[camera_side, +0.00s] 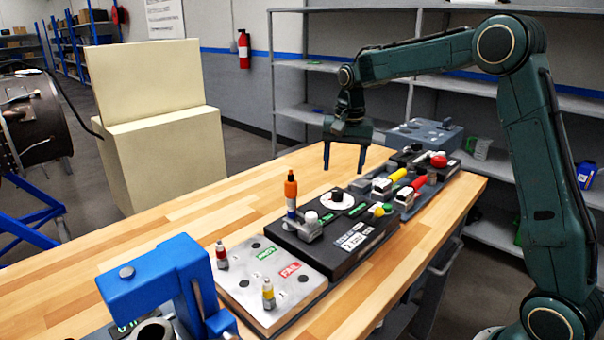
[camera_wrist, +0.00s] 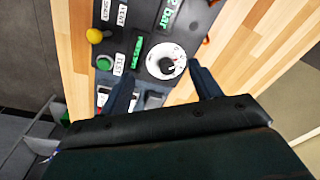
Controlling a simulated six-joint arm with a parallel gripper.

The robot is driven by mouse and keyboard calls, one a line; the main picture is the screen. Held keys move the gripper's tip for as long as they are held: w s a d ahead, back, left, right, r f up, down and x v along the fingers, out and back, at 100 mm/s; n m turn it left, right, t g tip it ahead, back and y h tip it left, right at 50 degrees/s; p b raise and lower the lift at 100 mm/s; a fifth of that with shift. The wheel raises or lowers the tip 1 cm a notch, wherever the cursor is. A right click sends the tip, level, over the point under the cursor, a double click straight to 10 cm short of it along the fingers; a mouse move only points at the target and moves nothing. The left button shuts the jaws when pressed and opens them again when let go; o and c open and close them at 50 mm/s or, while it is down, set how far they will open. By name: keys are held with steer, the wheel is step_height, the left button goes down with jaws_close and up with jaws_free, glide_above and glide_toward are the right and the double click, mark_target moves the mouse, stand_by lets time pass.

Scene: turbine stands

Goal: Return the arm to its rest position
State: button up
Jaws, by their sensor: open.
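My gripper (camera_side: 345,157) is open and empty, with its blue fingers pointing down above the back part of the wooden table. My dark green arm reaches in from the right with its elbow raised high. In the wrist view my gripper (camera_wrist: 162,88) shows two spread fingers over a dark control panel (camera_wrist: 135,25). A round white dial (camera_wrist: 180,52) shows between and beyond the fingertips, with nothing held. No mark for a rest position can be seen.
The wooden table (camera_side: 150,228) carries a black panel (camera_side: 345,238) with an orange-topped tool (camera_side: 291,190), a grey plate (camera_side: 262,285) with small bottles, and a blue fixture (camera_side: 160,275). Grey-blue box (camera_side: 425,133) stands at the back. The table's left side is clear.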

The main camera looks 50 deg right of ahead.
steer(key=s+a+r+n+t, duration=0.1)
steer(key=s+a+r+n, duration=0.2)
steer(key=s+a+r, duration=0.4)
steer(key=s+a+f+n+t, duration=0.1)
steer(key=s+n, duration=0.3)
steer(key=s, duration=0.7)
steer(key=s+a+f+n+t, duration=0.1)
steer(key=s+a+n, duration=0.3)
steer(key=s, duration=0.7)
steer(key=shift+s+a+f+t, duration=0.25)
steer(key=shift+s+t, duration=0.15)
steer(key=shift+t, duration=0.4)
jaws_close()
steer(key=shift+w, duration=0.1)
